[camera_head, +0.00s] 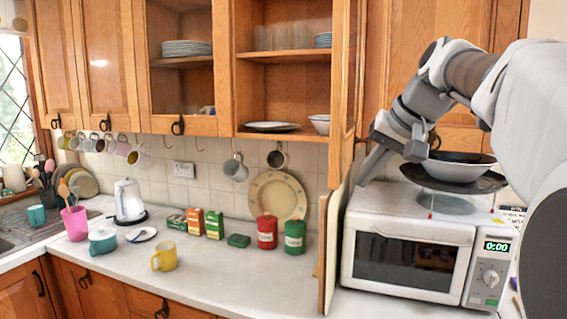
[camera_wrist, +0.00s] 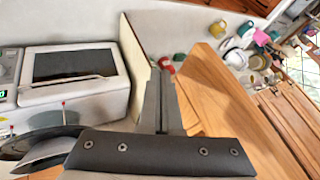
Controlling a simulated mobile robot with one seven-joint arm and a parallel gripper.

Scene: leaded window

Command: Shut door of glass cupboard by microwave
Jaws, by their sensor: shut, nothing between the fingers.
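The glass cupboard (camera_head: 283,92) left of the microwave stands open, with its shelves bare to view. Its wooden door (camera_head: 344,75) is swung out and shows nearly edge-on in the head view. A large wooden panel (camera_wrist: 232,105), apparently this door, fills the right middle of the wrist view. My gripper (camera_head: 364,180) is shut and empty, just right of the door's lower part and above the microwave's left end. Its fingers also show in the wrist view (camera_wrist: 162,88), left of the panel. I cannot tell whether they touch it.
The white microwave (camera_head: 412,250) carries a dark pan (camera_head: 475,183) and a bowl (camera_head: 458,168) under my arm. An upright board (camera_head: 332,240) stands at the microwave's left. Mugs hang below the cupboards; red and green canisters (camera_head: 295,236) stand on the counter.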

